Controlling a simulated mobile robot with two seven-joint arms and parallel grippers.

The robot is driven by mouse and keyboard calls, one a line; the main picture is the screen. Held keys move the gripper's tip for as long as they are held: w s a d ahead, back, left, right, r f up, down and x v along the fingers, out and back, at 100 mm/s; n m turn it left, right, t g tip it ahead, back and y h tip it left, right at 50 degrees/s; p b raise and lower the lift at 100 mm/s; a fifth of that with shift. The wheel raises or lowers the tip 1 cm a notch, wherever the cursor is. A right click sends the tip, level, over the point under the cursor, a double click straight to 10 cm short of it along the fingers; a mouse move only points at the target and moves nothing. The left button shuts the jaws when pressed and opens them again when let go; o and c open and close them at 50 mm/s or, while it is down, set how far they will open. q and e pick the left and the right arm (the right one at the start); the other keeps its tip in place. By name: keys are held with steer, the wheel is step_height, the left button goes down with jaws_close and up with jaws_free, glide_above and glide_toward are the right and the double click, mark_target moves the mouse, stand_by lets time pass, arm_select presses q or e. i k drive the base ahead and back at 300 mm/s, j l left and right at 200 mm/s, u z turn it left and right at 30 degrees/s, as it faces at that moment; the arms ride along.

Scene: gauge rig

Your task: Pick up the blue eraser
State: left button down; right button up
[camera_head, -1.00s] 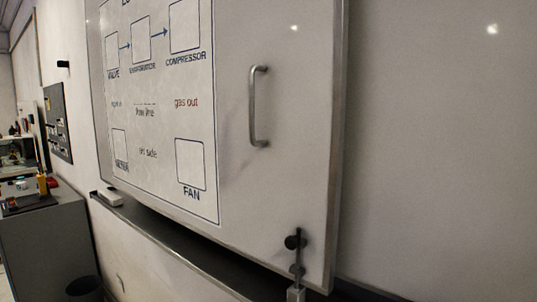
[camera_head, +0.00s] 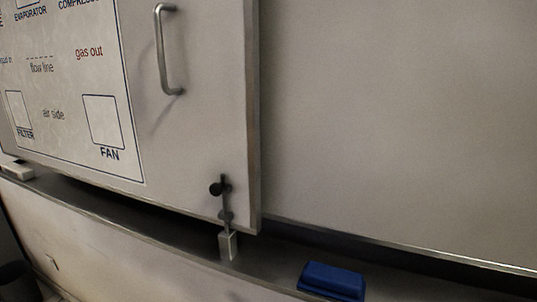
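A blue eraser (camera_head: 332,280) lies on the dark ledge below the whiteboard, at the lower right of the head view. It is a flat block, and its lower edge is close to the bottom of the picture. Neither of my grippers shows in the view, so nothing is seen touching the eraser.
A sliding board panel (camera_head: 200,130) with a metal handle (camera_head: 165,50) and a printed diagram (camera_head: 65,85) covers the left. A latch rod with dark knobs (camera_head: 222,190) ends in a pale block (camera_head: 228,245) left of the eraser. A whitish object (camera_head: 18,171) sits at the ledge's far left.

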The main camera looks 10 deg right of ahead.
mark_target(330, 283)
steer(key=j+z, duration=0.1)
steer(key=z, duration=0.65)
steer(key=j+z, duration=0.8)
steer(key=k+j+z, duration=0.15)
steer(key=j, duration=0.25)
steer(key=k+j+z, duration=0.1)
steer(key=j, duration=0.35)
steer(key=k+j, duration=0.1)
steer(key=j, duration=0.25)
steer(key=k+j, duration=0.1)
steer(key=j, duration=0.3)
